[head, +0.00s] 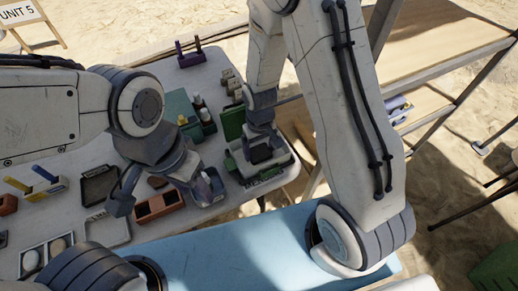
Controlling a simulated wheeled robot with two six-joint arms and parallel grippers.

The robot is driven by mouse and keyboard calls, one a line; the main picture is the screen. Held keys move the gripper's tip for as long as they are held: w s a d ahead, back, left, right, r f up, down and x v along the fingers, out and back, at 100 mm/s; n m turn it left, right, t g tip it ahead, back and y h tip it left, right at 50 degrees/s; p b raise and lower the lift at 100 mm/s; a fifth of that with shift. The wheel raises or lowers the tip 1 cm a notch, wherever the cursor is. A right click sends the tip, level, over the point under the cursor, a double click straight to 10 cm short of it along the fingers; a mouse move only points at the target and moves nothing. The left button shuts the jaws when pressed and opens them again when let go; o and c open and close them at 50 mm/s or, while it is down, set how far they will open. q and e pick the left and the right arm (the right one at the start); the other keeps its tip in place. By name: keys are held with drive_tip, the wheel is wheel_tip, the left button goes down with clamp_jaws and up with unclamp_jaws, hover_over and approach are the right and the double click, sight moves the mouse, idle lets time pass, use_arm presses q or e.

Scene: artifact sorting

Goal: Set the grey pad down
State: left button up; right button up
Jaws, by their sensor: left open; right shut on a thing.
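My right gripper (262,142) reaches down over the right end of the white table and is shut on a small dark grey thing, which looks like the grey pad (262,155). The gripper hides much of it. It is at or just above a green tray with a label (254,173); I cannot tell whether they touch. My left gripper (163,193) is open, with its fingers spread over the table's middle near a brown-red divided box (158,206). I see nothing held in it.
Bottles and a green box (180,104) stand behind the grippers. A dark shallow tray (99,186) and a stand with blue and yellow handles (37,183) are on the left. A light blue surface (240,255) lies in front. Wooden shelves (430,45) stand at the right.

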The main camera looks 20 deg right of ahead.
sight(260, 152)
drive_tip(key=shift+f, duration=0.1)
drive_tip(key=o, duration=1.1)
drive_tip(key=shift+r, duration=0.25)
wheel_tip(260, 152, up, 10)
drive_tip(key=r, duration=0.1)
drive_tip(key=s+a+r+n, duration=0.1)
drive_tip(key=s+a+r, duration=0.1)
drive_tip(key=s, duration=0.4)
drive_tip(key=s+a+r+n, duration=0.2)
drive_tip(key=s+a+r, duration=0.1)
drive_tip(key=s, duration=0.3)
drive_tip(key=s+a+r+n+y+p, duration=0.1)
drive_tip(key=s+a+r+n, duration=0.1)
drive_tip(key=s+r, duration=0.3)
drive_tip(key=shift+s+a, duration=0.25)
drive_tip(key=shift+s, duration=0.2)
drive_tip(key=shift+r, duration=0.15)
